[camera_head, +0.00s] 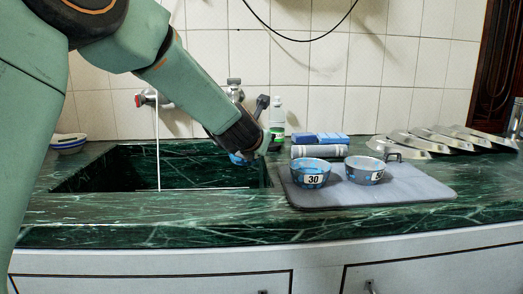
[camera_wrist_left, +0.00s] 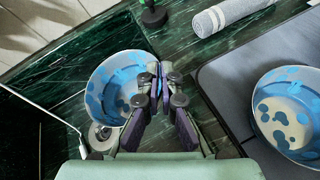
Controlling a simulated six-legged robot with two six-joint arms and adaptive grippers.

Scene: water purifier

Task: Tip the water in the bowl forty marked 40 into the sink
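A white bowl with blue spots (camera_wrist_left: 110,88) is at my left gripper (camera_wrist_left: 160,72). The gripper's fingers are closed on the bowl's right rim. The bowl is over the dark green marble sink (camera_head: 110,166), with its inside facing the wrist camera. No number shows on it, and I cannot tell whether it holds water. In the head view, my left gripper (camera_head: 245,158) is at the sink's right end and hides most of this bowl. A bowl marked 30 (camera_head: 312,182) and another bowl (camera_head: 364,176) with an unreadable label stand on the grey mat (camera_head: 420,191). My right gripper is not in view.
Behind the mat are a rolled grey cloth (camera_head: 320,151), blue sponges (camera_head: 320,138) and a bottle (camera_head: 277,118). A faucet (camera_head: 234,92) stands behind the sink. Metal lids (camera_head: 410,145) lie at the right. A small bowl (camera_head: 68,144) is left of the sink.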

